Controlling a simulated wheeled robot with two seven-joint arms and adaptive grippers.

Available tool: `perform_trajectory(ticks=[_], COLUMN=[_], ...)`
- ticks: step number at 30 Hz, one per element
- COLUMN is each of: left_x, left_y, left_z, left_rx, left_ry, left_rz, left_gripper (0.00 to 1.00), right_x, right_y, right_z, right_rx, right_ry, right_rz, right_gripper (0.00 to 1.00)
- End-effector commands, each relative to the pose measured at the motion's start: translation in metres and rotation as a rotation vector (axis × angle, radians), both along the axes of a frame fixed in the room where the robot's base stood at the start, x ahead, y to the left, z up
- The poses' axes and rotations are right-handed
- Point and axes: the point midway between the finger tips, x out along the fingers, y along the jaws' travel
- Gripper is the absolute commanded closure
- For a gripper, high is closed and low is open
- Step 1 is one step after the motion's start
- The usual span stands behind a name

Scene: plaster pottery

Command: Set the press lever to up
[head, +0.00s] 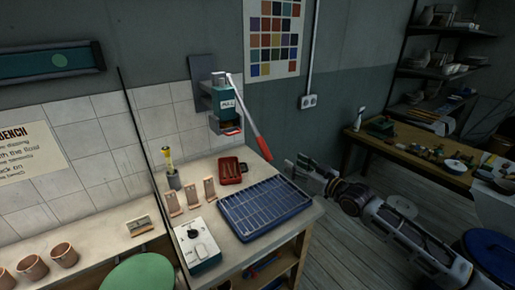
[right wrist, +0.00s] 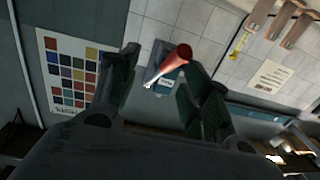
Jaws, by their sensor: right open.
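The press (head: 225,102) is a green wall-mounted body with a dark back plate. Its lever (head: 258,135) has a pale shaft and a red grip, and it slants down to the right from the press's top. My right gripper (head: 297,165) is just right of and slightly below the red end, apart from it. In the right wrist view the open gripper (right wrist: 158,60) faces the lever (right wrist: 172,63), whose red end shows between the two fingers. Nothing is held. The press body (right wrist: 166,86) is partly hidden behind the lever. My left gripper is not in view.
Below the press stand a blue rack tray (head: 265,208), a red tray (head: 232,170), a white-topped box (head: 198,246) and small upright tan pieces (head: 197,193). A colour chart (head: 274,37) hangs on the wall. Open floor lies right of the bench.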

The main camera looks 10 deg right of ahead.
Motion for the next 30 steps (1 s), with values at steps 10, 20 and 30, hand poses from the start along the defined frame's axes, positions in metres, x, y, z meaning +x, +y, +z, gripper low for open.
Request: perform_trajectory(ticks=[10, 20, 30], left_x=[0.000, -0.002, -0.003], left_y=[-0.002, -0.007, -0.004], left_z=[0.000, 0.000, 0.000], left_rx=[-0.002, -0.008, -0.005], left_ry=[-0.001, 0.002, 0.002], left_rz=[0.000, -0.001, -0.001], left_gripper=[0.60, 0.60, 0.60], right_x=[-0.011, -0.011, -0.008], right_y=[0.022, 0.021, 0.022], right_z=[0.016, 0.016, 0.016], right_rx=[0.150, 0.168, 0.167], right_ry=[0.039, 0.047, 0.047], right_rz=[0.051, 0.049, 0.048], right_gripper=[0.52, 0.52, 0.52])
